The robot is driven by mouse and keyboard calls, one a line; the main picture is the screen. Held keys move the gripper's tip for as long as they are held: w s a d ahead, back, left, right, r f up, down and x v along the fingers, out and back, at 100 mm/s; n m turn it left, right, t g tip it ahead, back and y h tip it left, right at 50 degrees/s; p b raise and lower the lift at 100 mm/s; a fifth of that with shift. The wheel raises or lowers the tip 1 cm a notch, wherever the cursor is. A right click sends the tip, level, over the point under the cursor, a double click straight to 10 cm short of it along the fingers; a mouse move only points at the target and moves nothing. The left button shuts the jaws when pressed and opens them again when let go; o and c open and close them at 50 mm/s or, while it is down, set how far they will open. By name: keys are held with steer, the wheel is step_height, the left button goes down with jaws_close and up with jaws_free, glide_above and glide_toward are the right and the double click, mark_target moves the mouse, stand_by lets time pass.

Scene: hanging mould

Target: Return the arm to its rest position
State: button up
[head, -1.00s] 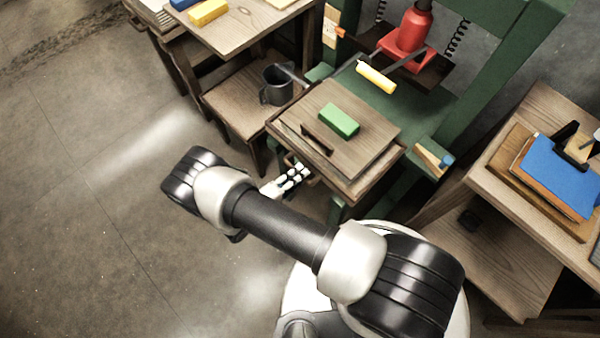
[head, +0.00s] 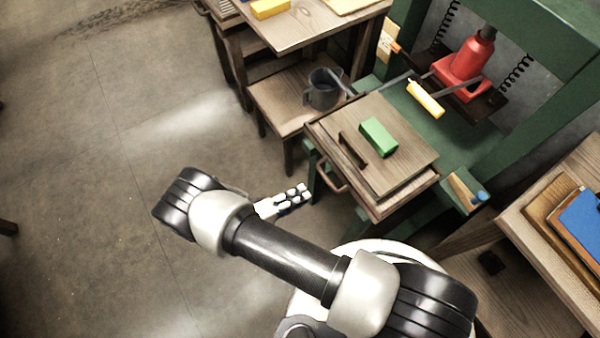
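My arm stretches across the lower part of the head view, bent at a black and silver elbow at its left end. My gripper (head: 298,194) is a small white and black shape behind the forearm, over the floor. It is apart from the wooden board stack and seems to hold nothing. It is too small to tell whether its fingers are open or shut.
Right of my gripper, a wooden board (head: 408,165) bears a green block (head: 378,137) on the green press (head: 535,95), with a red jack (head: 463,72). A dark mug (head: 324,92) stands on a stool (head: 275,108). The floor at left is clear.

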steer(key=w+d+r+m+g+y, duration=0.1)
steer(key=w+d+r+m+g, duration=0.15)
steer(key=r, duration=0.65)
steer(key=w+d+r+m+g+y, duration=0.15)
steer(key=r+g, duration=0.25)
steer(key=r, duration=0.4)
steer(key=w+d+r+m+g+y, duration=0.1)
steer(key=d+r+g, duration=0.2)
steer(key=r, duration=0.6)
steer(key=s+d+r+m+t+y, duration=0.1)
steer(key=s+d+r+t+y, duration=0.1)
steer(key=s+d+r+y, duration=0.2)
steer(key=s+d+r+m+t+y, duration=0.1)
steer(key=s+d+r+t+y, duration=0.1)
steer(key=s+d+r+y, duration=0.2)
steer(key=s+d+r, duration=0.3)
steer(key=s+r, duration=0.3)
steer(key=r, duration=0.4)
steer(key=shift+s+m+t+y, duration=0.25)
steer(key=shift+m+t+y, duration=0.05)
steer(key=shift+t+y, duration=0.05)
